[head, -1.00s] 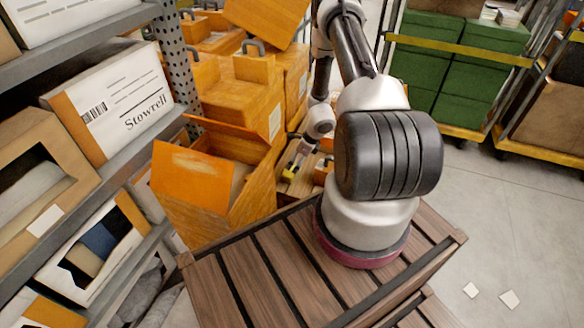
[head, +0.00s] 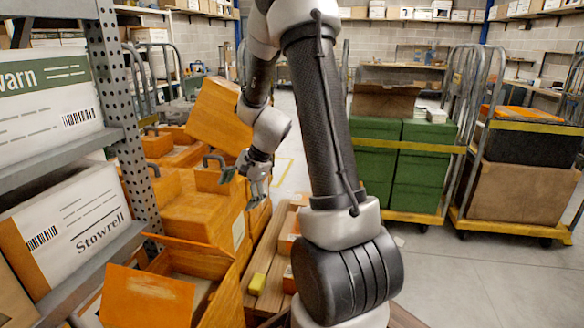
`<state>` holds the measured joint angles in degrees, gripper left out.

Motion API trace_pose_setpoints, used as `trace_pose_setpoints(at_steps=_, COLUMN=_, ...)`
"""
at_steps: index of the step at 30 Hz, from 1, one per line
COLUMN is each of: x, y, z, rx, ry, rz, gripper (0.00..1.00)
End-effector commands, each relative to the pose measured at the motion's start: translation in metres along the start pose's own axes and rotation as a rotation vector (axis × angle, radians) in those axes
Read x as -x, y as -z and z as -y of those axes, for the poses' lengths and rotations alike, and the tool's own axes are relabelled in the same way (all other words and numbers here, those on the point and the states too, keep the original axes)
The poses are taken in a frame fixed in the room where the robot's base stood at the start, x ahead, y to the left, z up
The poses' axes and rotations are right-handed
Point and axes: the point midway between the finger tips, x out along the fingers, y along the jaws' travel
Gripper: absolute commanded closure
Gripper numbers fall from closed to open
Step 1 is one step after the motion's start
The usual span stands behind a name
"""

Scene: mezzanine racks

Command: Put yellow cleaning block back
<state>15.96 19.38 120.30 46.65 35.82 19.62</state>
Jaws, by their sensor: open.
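The yellow cleaning block (head: 257,283) sits on brown wooden slats (head: 274,262) at the lower middle of the head view, just right of the orange boxes. My gripper (head: 258,188) is above and beyond it, apart from it, with its fingers parted and nothing visible between them. Part of the slatted surface is hidden behind my arm.
An open orange box (head: 150,297) stands left of the block, with more orange boxes (head: 195,205) stacked behind. A metal shelf with white cartons (head: 72,222) fills the left side. Carts with green crates (head: 408,165) stand at right. Grey floor (head: 470,275) is clear at lower right.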

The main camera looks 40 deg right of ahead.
Motion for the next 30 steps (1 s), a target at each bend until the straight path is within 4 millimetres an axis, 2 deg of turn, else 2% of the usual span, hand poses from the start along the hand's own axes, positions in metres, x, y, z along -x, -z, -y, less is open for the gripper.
trace_pose_setpoints(at_steps=1, x=0.029, y=-0.022, z=0.001, rx=0.118, ry=-0.002, rz=-0.005, gripper=0.03)
trace_pose_setpoints(at_steps=6, x=0.111, y=-0.083, z=-0.024, rx=0.516, ry=-0.055, rz=-0.034, gripper=0.03)
trace_pose_setpoints(at_steps=10, x=0.164, y=-0.116, z=-0.059, rx=0.802, ry=-0.112, rz=-0.083, gripper=0.03)
trace_pose_setpoints(at_steps=15, x=0.214, y=-0.137, z=-0.111, rx=1.108, ry=-0.198, rz=-0.166, gripper=0.03)
trace_pose_setpoints(at_steps=18, x=0.231, y=-0.139, z=-0.134, rx=1.225, ry=-0.242, rz=-0.209, gripper=0.03)
trace_pose_setpoints(at_steps=21, x=0.241, y=-0.140, z=-0.148, rx=1.295, ry=-0.272, rz=-0.238, gripper=0.03)
trace_pose_setpoints(at_steps=30, x=0.246, y=-0.139, z=-0.154, rx=1.328, ry=-0.290, rz=-0.254, gripper=0.03)
